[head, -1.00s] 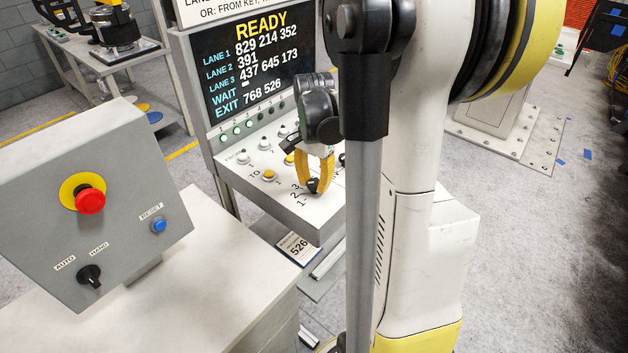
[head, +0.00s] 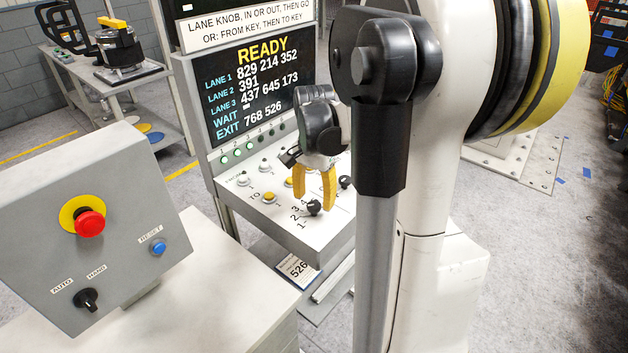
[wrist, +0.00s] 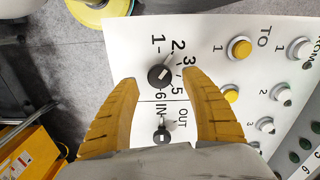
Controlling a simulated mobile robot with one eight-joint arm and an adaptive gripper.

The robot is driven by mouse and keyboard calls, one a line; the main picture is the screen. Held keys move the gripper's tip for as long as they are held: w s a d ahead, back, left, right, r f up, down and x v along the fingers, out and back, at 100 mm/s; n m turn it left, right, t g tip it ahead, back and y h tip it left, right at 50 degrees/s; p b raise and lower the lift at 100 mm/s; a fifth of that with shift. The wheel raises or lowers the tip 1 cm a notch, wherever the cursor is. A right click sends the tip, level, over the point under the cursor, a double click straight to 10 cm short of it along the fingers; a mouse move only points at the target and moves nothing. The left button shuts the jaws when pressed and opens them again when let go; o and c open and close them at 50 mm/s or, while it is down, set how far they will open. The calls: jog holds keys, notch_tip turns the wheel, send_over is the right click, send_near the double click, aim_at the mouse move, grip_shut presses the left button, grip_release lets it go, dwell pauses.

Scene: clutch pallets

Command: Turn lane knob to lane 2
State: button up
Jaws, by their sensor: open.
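The black lane knob (head: 314,207) sits on the sloped white panel, beside the printed numbers 1, 2, 3 and more. In the wrist view the knob (wrist: 159,77) shows a white mark slanting to the upper right, roughly toward 2 and 3; the exact number is hard to tell. My gripper (head: 315,200) is open, its yellow fingers apart just above the knob. In the wrist view my gripper's fingertips (wrist: 160,76) lie on either side of the knob, with a gap on both sides.
A second black knob marked IN and OUT (wrist: 162,138) is close by. Yellow and white buttons (wrist: 239,47) line the panel. The screen (head: 255,85) reads READY above lane numbers. A grey box with a red emergency button (head: 90,223) stands at the left.

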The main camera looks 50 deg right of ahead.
aim_at(314, 205)
notch_tip(314, 205, up, 10)
jog(key=shift+f, duration=0.25)
dwell(0.4)
jog(key=s+a+f+n+t, duration=0.1)
jog(key=s+a+n+t, duration=0.1)
jog(key=a+n, duration=0.3)
jog(key=s+a+f+n+t+b, duration=0.1)
jog(key=a+n, duration=0.4)
jog(key=a, duration=0.7)
jog(key=s+a+f+n+t, duration=0.1)
jog(key=a+n+t, duration=0.3)
jog(key=a, duration=0.4)
jog(key=shift+s+a+f+n+b, duration=0.25)
jog(key=shift+s+a+n+b, duration=0.1)
jog(key=shift+s+n, duration=0.45)
